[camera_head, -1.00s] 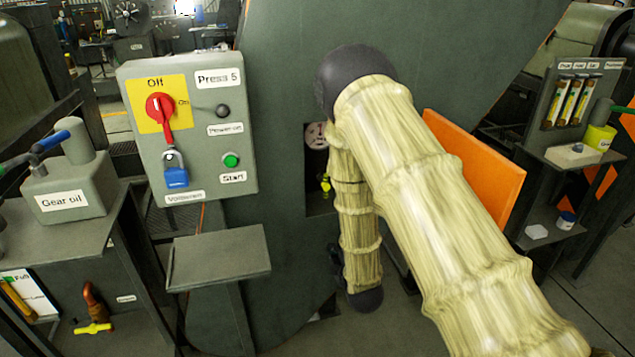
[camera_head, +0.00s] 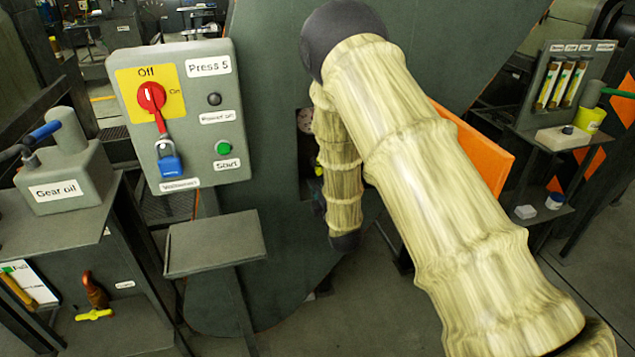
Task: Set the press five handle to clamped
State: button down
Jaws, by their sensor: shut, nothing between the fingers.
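The green body of press five (camera_head: 270,130) fills the middle, beside the grey control box labelled "Press 5" (camera_head: 228,120). A dark recess (camera_head: 305,160) in the body is mostly covered by my sleeved arm. My forearm hangs down in front of the recess and ends in a dark joint. My gripper is not visible beyond it.
A red switch (camera_head: 152,97) with a blue padlock (camera_head: 170,166) is on the box. A small grey shelf (camera_head: 215,243) juts out below it. A gear oil can (camera_head: 65,180) stands left. An orange panel (camera_head: 470,150) is behind my arm at right.

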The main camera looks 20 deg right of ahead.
jog(key=w+p, duration=0.2)
jog(key=w, duration=0.5)
jog(key=shift+w+a, duration=0.15)
jog(key=shift+w, duration=0.2)
